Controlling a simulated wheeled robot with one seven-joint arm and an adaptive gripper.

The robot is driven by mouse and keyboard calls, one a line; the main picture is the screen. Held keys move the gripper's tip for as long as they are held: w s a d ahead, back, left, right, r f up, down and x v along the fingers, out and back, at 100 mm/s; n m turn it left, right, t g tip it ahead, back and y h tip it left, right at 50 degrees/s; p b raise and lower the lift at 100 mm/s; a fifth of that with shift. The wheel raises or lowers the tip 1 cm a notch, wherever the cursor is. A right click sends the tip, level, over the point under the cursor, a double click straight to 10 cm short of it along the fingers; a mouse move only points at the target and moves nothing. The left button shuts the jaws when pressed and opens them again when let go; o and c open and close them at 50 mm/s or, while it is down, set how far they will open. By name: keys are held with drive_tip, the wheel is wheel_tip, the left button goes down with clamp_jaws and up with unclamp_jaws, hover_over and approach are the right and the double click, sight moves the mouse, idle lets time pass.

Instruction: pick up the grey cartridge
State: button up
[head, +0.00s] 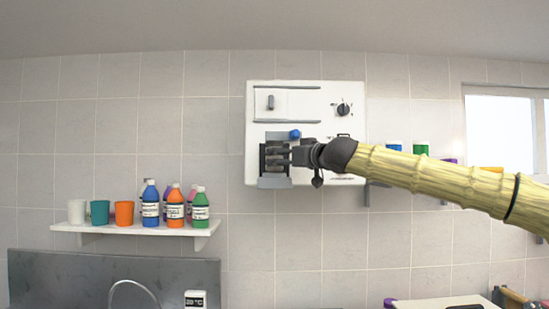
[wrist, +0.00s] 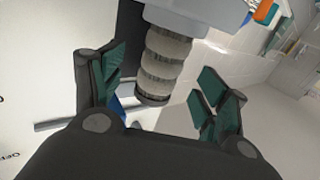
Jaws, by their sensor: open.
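The grey cartridge (wrist: 166,62) is a ribbed cylinder with darker and paler bands. In the wrist view it shows between my fingers, its upper end running into a grey housing. In the head view the cartridge (head: 276,160) sits in a dark bay at the lower left of the white wall panel (head: 318,95), partly hidden by my fingers. My gripper (head: 284,156) is at the bay, reaching in from the right. In the wrist view my gripper (wrist: 162,88) is open, with green pads on both sides of the cartridge. A gap shows on the right; contact on the left is unclear.
A blue knob (head: 295,134) is just above the bay. A shelf (head: 140,230) with cups and bottles is at lower left. More bottles (head: 421,149) stand behind my arm.

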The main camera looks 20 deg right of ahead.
drive_tip(key=shift+w, duration=0.2)
drive_tip(key=shift+d+r+p, duration=0.15)
drive_tip(key=shift+r+p, duration=0.25)
drive_tip(key=shift+w+r+p, duration=0.1)
drive_tip(key=shift+w+p, duration=0.2)
drive_tip(key=shift+p, duration=0.1)
drive_tip(key=p+x, duration=0.1)
drive_tip(key=a+p+x, duration=0.1)
drive_tip(key=x, duration=0.1)
drive_tip(key=shift+w, duration=0.45)
drive_tip(key=c, duration=1.2)
